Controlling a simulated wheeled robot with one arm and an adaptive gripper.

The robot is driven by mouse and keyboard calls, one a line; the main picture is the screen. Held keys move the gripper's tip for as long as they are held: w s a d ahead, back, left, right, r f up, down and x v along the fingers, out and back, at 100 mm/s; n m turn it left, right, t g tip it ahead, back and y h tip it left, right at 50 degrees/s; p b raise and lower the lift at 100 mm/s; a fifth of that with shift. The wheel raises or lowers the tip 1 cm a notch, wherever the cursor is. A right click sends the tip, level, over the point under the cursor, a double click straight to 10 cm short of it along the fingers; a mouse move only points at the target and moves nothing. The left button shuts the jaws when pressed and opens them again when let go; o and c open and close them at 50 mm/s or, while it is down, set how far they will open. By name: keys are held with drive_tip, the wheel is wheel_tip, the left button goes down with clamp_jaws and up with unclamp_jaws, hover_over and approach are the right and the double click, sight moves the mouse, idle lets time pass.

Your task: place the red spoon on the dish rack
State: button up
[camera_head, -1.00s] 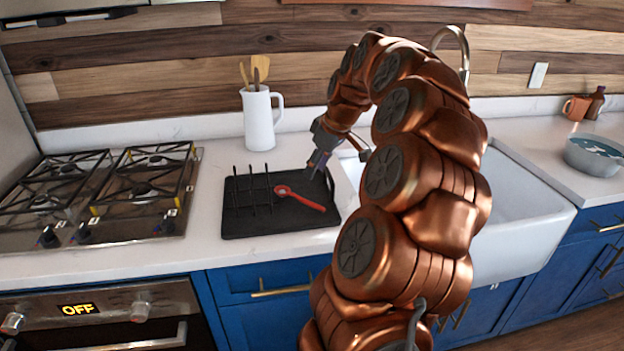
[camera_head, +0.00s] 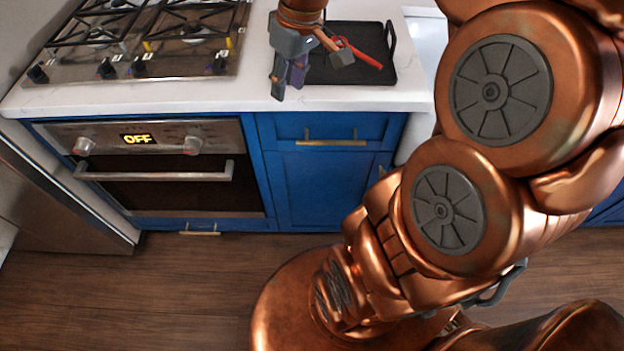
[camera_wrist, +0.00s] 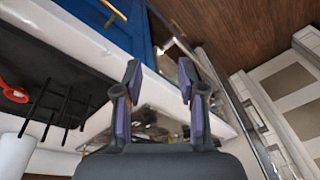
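The red spoon (camera_head: 366,58) lies on the black dish rack (camera_head: 372,77), its handle slanting down to the right. My gripper hides part of the rack and the near side of the spoon's bowl. In the wrist view the spoon's red ring (camera_wrist: 14,93) shows at the left edge, beside the upright prongs of the rack (camera_wrist: 30,62). My gripper (camera_head: 310,72) appears in front of the rack's left part, near the counter's front edge. In the wrist view my gripper (camera_wrist: 160,85) has its fingers apart with nothing between them.
The gas stove (camera_head: 140,67) is left of the rack, above the oven (camera_head: 180,170). Blue cabinets (camera_head: 320,185) stand below the white counter (camera_head: 252,90). A white jug (camera_wrist: 14,156) shows at the lower left of the wrist view. The wooden floor (camera_head: 190,290) is open at left.

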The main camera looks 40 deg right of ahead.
drive_tip(key=s+a+f+m+g, duration=0.1)
drive_tip(key=s+a+f, duration=0.3)
drive_tip(key=s, duration=0.5)
drive_tip(key=s+a+f+m+g+h, duration=0.1)
drive_tip(key=s+a+f, duration=0.3)
drive_tip(key=s, duration=0.6)
drive_tip(key=shift+a+f+g+h, duration=0.15)
drive_tip(key=shift+a+g+h, duration=0.15)
drive_tip(key=shift+a+g, duration=0.25)
wheel_tip(320, 180, up, 3)
drive_tip(key=p, duration=0.3)
